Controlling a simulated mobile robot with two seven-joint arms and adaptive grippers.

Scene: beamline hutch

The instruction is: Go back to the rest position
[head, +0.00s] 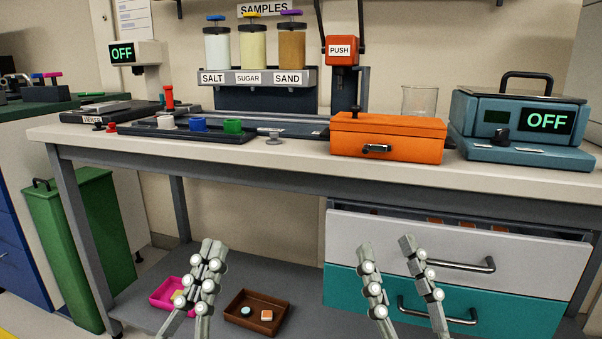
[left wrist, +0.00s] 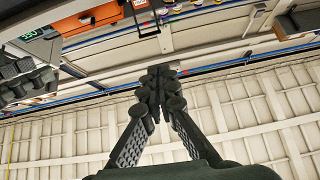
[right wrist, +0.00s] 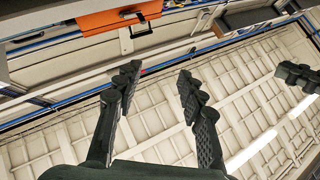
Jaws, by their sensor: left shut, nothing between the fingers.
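My left gripper (head: 212,246) is shut and empty in the head view, in front of the bench and below its top. In the left wrist view its fingertips (left wrist: 158,72) meet. My right gripper (head: 386,244) is open and empty, in front of the drawers. In the right wrist view its fingers (right wrist: 158,75) stand apart with nothing between them. Both grippers point upward and touch nothing that I can see.
The bench (head: 290,150) carries an orange box (head: 388,140), a teal device (head: 525,125) reading OFF and sample jars. The white drawer (head: 400,240) is slightly open above a teal drawer (head: 350,291). A pink tray (head: 168,293) and brown tray (head: 257,325) lie on the lower shelf. A green bin (head: 85,240) stands left.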

